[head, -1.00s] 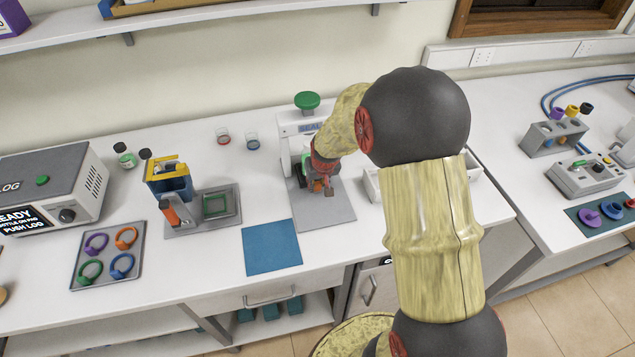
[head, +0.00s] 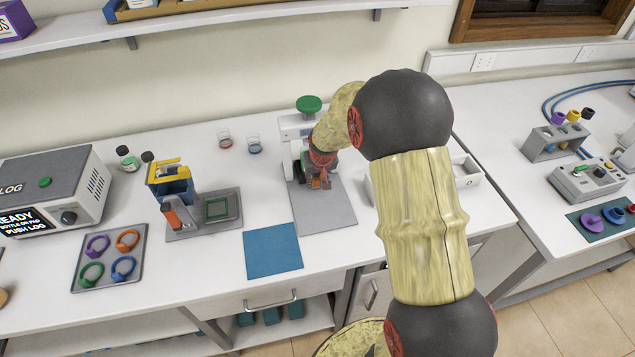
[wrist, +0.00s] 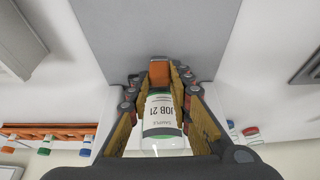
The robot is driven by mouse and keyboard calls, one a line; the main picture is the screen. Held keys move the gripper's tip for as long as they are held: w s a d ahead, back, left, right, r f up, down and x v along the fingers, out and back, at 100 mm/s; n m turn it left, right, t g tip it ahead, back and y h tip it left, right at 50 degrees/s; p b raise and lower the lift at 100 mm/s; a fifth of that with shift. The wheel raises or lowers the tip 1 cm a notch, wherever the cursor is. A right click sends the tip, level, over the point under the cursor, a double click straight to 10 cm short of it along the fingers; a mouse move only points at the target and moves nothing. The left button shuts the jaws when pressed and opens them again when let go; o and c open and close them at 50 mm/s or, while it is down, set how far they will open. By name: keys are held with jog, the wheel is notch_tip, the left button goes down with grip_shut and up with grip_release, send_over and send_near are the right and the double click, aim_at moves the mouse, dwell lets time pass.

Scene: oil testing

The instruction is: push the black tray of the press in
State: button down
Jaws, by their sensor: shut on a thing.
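The white press (head: 291,133) with a green knob (head: 309,104) stands at the back of the bench, partly hidden by my arm. My gripper (head: 318,184) is low at the front of the press, over the back of a grey plate (head: 325,208). In the wrist view its fingers close around an orange block (wrist: 160,72) at their tips. A bottle (wrist: 160,112) with a white label and green bands shows between the fingers, nearer the camera. I cannot make out the black tray; the gripper and arm hide that spot.
A blue mat (head: 272,251) lies left of the grey plate. A white open bin (head: 465,177) stands right, behind my arm. Two small cups (head: 254,144) stand at the back left. A blue and yellow device (head: 170,182) and a tray of coloured rings (head: 108,257) are further left.

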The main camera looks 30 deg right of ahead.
jog(key=shift+w+r, duration=0.15)
jog(key=shift+w, duration=0.05)
jog(key=c, duration=1.9)
grip_release()
jog(key=shift+w+d, duration=0.1)
jog(key=shift+o, duration=1.4)
jog(key=v, duration=1.1)
jog(key=shift+s+r, duration=0.3)
jog(key=shift+s, duration=0.05)
